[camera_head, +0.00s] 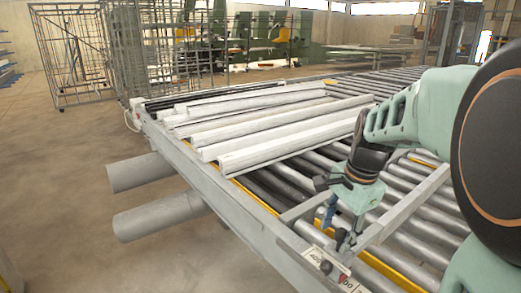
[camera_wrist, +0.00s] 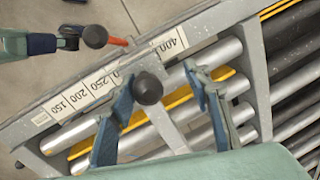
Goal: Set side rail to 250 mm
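The scale (camera_wrist: 85,93) on the side frame reads 150, 200, 250 and on to 400 in the wrist view. A grey cross bar (camera_wrist: 172,130), apparently the side rail, meets the scale between the partly covered mark after 250 and the 400. A black round knob (camera_wrist: 148,88) sits on its end. My gripper (camera_wrist: 158,78) is open, with its blue fingers on either side of the knob. A gap shows on the right; contact on the left cannot be told. In the head view my gripper (camera_head: 338,222) is above the near frame edge, by the scale (camera_head: 318,257).
Metal rollers (camera_wrist: 240,113) and a yellow strip (camera_wrist: 178,98) lie below my fingers. Several pale profiles (camera_head: 270,130) lie farther along the roller bench. Two grey tubes (camera_head: 160,215) jut from its left side.

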